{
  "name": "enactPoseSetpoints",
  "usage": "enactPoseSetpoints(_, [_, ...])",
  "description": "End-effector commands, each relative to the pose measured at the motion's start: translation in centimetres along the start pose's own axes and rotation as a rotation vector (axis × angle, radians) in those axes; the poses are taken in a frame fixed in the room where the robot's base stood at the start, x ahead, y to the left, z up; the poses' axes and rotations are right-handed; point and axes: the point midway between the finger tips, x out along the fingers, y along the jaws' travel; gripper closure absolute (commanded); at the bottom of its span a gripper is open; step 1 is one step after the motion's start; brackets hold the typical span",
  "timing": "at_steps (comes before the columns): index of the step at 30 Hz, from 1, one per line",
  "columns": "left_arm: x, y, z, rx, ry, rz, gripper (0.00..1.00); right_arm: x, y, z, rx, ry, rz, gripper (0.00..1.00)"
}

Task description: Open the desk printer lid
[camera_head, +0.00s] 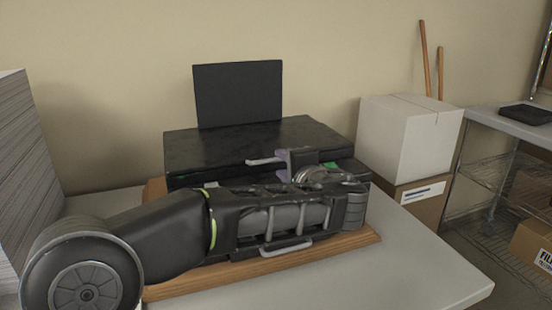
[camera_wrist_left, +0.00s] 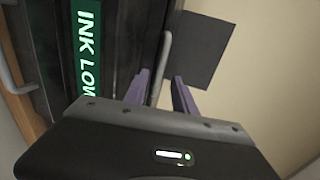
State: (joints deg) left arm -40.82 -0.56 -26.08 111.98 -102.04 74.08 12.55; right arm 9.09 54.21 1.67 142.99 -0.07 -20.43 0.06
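The black desk printer (camera_head: 230,148) stands on a wooden board, its flat top lid lying closed. A light grey bar handle (camera_head: 262,161) is at the lid's front edge and also shows in the left wrist view (camera_wrist_left: 166,48). My left gripper (camera_head: 287,161) is at that front edge, its arm crossing before the printer and hiding much of its front. In the left wrist view its two purple fingers (camera_wrist_left: 162,92) are apart, with the bar handle in the gap between them. I cannot tell whether either finger touches it. My right gripper is out of view.
A dark upright panel (camera_head: 238,93) rises behind the printer. A green "INK LOW" display (camera_wrist_left: 88,45) is on the printer front. A white box (camera_head: 405,135) stands right, a tall paper stack (camera_head: 25,160) left. The white table (camera_head: 420,270) is clear at front right.

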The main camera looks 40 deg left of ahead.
Motion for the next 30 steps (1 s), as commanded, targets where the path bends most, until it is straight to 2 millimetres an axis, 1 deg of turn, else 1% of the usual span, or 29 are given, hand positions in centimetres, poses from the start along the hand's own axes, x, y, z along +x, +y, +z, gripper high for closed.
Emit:
enactPoseSetpoints(3, [1.9,-0.2,0.0,0.002,-0.003,0.0,0.68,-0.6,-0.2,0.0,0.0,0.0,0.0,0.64])
enactPoseSetpoints(9, [4.6,-0.1,0.0,0.001,-0.001,-0.001,0.68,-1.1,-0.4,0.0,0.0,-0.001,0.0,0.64])
enactPoseSetpoints(13, [5.2,-0.1,0.0,0.001,0.0,-0.001,0.68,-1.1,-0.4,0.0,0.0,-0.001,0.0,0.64])
enactPoseSetpoints(20, [5.3,0.0,0.0,0.0,0.0,0.0,0.68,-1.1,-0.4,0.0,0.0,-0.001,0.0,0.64])
enactPoseSetpoints(30, [5.3,0.0,0.0,0.0,0.0,0.0,0.95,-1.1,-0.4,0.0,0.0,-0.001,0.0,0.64])
